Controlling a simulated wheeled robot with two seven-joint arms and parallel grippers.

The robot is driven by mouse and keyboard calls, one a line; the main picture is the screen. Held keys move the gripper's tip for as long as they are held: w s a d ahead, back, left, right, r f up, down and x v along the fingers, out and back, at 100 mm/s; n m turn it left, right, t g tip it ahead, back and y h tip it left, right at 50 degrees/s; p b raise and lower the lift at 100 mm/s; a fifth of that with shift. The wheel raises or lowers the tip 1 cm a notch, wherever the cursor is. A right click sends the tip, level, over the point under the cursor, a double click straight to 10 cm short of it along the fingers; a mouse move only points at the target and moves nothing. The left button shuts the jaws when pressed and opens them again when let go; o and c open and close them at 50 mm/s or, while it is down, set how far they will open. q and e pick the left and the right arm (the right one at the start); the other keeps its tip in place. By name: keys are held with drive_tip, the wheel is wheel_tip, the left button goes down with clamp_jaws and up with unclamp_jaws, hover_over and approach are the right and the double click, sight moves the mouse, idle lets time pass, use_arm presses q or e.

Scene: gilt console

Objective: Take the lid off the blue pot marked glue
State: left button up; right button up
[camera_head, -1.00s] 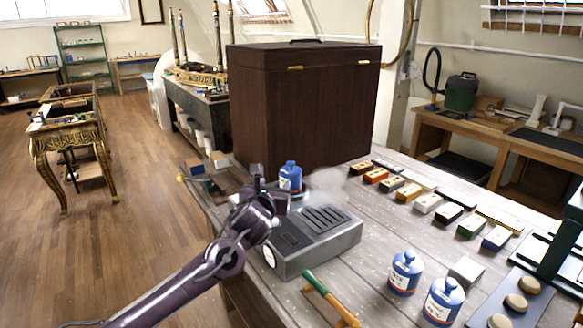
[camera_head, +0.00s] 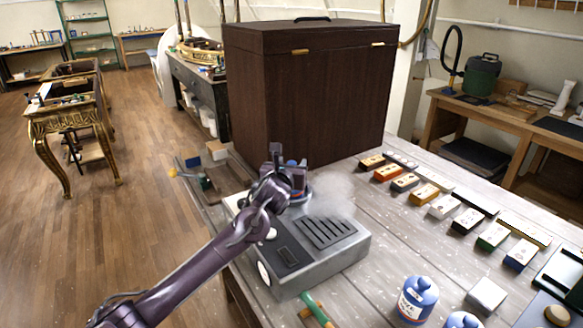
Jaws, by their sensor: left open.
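A blue pot (camera_head: 301,196) stands at the back of the grey machine (camera_head: 313,268), mostly hidden behind my left gripper. A bit of its blue top shows between the fingers, and pale steam hangs to its right. My left gripper (camera_head: 287,166) is open, with its fingers at the pot's lid; I cannot tell whether they touch it. Another blue lidded pot (camera_head: 417,299) with a white label stands at the front right. A third blue pot (camera_head: 462,320) is cut off by the bottom edge. The labels are too small to read surely. My right gripper is out of view.
A tall dark wooden box (camera_head: 305,100) stands close behind the pot. Rows of small coloured blocks (camera_head: 427,195) lie on the right of the grey bench (camera_head: 385,240). A green-handled tool (camera_head: 316,310) lies at the front. The bench between machine and blocks is clear.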

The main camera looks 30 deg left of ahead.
use_arm(q)
drive_tip(key=x, duration=0.3)
drive_tip(key=shift+w+f+p, duration=0.1)
drive_tip(key=shift+f+p, duration=0.05)
drive_tip(key=shift+p, duration=0.15)
drive_tip(key=c, duration=0.4)
drive_tip(key=shift+c, duration=1.2)
drive_tip(key=c, duration=0.4)
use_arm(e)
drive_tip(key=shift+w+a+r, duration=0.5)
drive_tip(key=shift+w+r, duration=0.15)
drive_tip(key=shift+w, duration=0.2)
